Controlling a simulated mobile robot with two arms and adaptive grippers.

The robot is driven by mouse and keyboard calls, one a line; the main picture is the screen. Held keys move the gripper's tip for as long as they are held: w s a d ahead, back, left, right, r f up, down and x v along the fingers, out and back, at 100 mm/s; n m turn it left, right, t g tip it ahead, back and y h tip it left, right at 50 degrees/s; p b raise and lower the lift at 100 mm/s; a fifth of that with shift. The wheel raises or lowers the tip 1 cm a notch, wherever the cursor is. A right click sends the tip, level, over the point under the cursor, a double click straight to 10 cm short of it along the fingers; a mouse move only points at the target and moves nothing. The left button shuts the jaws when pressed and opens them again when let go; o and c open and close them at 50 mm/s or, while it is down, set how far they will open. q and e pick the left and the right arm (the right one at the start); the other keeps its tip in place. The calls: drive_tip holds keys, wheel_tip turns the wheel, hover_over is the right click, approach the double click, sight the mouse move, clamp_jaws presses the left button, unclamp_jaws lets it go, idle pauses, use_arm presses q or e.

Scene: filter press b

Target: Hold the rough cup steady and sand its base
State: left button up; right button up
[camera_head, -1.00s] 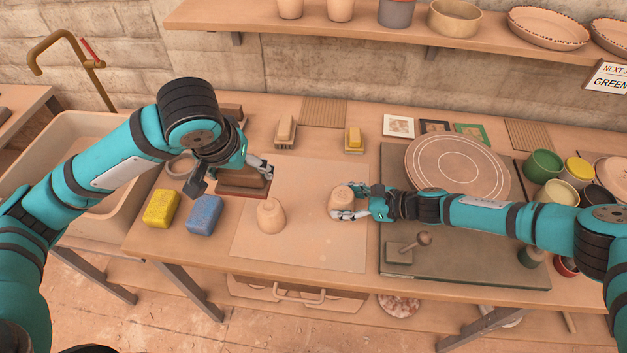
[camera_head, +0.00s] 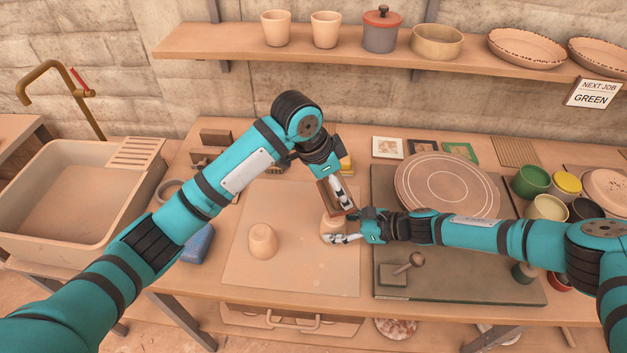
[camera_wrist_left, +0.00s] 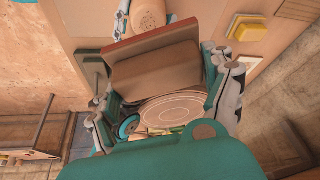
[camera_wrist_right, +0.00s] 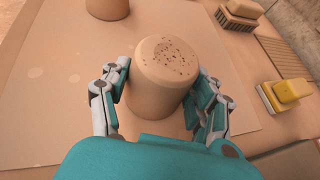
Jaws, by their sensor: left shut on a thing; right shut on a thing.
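The rough cup (camera_head: 331,223) stands base up on the pale board (camera_head: 300,278). Its speckled base shows in the right wrist view (camera_wrist_right: 167,58). My right gripper (camera_head: 345,237) is shut around its sides. My left gripper (camera_head: 337,190) is shut on a brown sanding block (camera_wrist_left: 155,75) with a reddish sheet on its face. In the head view the block is held tilted just above and behind the cup, hiding part of it. In the left wrist view the cup (camera_wrist_left: 148,12) shows beyond the block's edge. I cannot see the block touching the base.
A second cup (camera_head: 262,241) stands upside down on the board, to the left. A blue sponge (camera_head: 197,243) lies left of the board. A round wheel head (camera_head: 447,186) and a stamp-like tool (camera_head: 408,263) are on the right. The board's front is clear.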

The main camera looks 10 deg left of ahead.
use_arm(q)
drive_tip(key=shift+f, duration=2.9)
drive_tip(key=shift+f, duration=0.8)
drive_tip(key=shift+w, duration=0.15)
drive_tip(key=shift+w+a, duration=0.2)
drive_tip(key=shift+w, duration=0.1)
drive_tip(key=shift+s+d, duration=0.2)
drive_tip(key=shift+s, duration=0.3)
drive_tip(key=shift+s+d, duration=0.2)
drive_tip(key=shift+s, duration=0.3)
drive_tip(key=shift+w, duration=0.15)
drive_tip(key=shift+w+a+f, duration=0.15)
drive_tip(key=shift+w+a, duration=0.25)
drive_tip(key=shift+w, duration=0.3)
